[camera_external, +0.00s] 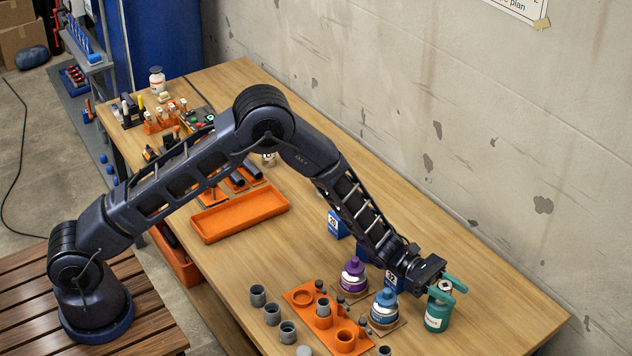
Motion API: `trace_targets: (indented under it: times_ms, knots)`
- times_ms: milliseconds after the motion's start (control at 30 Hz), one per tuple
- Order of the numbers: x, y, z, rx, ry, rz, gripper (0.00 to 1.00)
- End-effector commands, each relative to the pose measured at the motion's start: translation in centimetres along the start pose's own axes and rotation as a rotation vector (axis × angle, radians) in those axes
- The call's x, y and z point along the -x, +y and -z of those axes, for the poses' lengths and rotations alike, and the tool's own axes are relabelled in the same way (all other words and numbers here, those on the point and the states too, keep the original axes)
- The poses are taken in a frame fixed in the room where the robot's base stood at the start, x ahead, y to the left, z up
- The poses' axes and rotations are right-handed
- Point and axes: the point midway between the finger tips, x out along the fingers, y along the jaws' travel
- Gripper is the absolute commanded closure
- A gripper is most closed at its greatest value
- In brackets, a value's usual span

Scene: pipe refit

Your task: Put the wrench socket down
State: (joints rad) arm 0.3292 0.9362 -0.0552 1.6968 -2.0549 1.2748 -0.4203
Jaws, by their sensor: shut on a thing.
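My gripper (448,289) is at the right front of the table, at the end of my outstretched arm. Its teal fingers are shut on a small grey piece, which I take to be the wrench socket (446,284). Only its top shows between the fingers. A teal bottle (436,317) with a pale label stands upright directly below the gripper in this view. The fingers hide the bottle's top, and I cannot tell whether the socket touches it.
A purple-capped bottle (353,272) and a blue-capped bottle (384,306) stand left of the gripper. An orange holder (299,298) with grey fittings and several loose grey sockets (272,314) are at the front. An empty orange tray (239,215) lies further back. The table along the wall is clear.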

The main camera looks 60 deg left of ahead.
Motion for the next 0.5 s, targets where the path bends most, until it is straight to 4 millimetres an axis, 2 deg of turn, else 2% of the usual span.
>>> trace_targets:
  times_ms: [333,367,467,500]
  knots:
    - [0.02,0.04,0.25,0.0,-0.001,-0.001,0.9]
    - [0.02,0.03,0.3,0.0,0.0,-0.001,0.61]
    - [0.01,0.02,0.26,-0.001,0.0,0.0,0.41]
    - [0.01,0.02,0.26,-0.001,0.0,0.0,0.41]
